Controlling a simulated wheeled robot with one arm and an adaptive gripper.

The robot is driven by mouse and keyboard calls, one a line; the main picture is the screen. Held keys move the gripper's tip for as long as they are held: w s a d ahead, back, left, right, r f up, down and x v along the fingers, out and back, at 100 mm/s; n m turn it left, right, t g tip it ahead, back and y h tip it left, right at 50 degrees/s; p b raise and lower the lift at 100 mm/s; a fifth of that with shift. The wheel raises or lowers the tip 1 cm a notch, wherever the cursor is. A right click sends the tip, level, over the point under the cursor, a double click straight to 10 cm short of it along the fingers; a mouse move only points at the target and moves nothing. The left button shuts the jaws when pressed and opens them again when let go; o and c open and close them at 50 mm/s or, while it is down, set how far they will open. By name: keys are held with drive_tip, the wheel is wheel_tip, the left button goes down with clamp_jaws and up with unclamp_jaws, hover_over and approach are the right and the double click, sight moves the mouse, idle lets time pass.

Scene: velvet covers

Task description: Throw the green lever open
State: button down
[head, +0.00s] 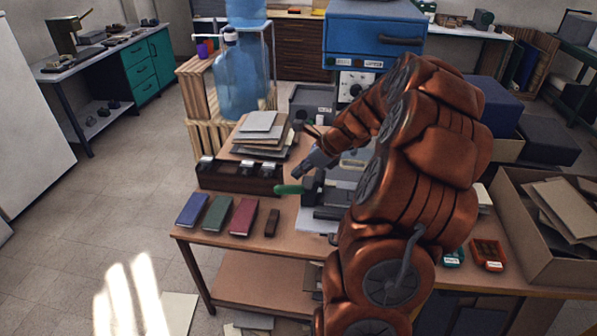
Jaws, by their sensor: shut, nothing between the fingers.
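The green lever (288,189) is a short bright green handle that sticks out to the left from a dark grey device (333,208) on the wooden table. My gripper (299,172) is grey and small in the head view, at the end of my copper-coloured arm. It appears just above the lever in the picture and is shut with nothing in it. I cannot tell whether it touches the lever. My arm hides the right part of the device.
A blue book (193,210), a green book (218,212) and a dark red book (243,216) lie at the table's front left. A dark box (240,178) stands behind them, with a paper stack (262,140) farther back. A cardboard box (545,232) is at right.

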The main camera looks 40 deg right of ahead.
wheel_tip(320, 180, up, 12)
drive_tip(key=a+b, duration=0.2)
drive_tip(key=shift+f, duration=0.15)
drive_tip(key=shift+w, duration=0.15)
idle(0.4)
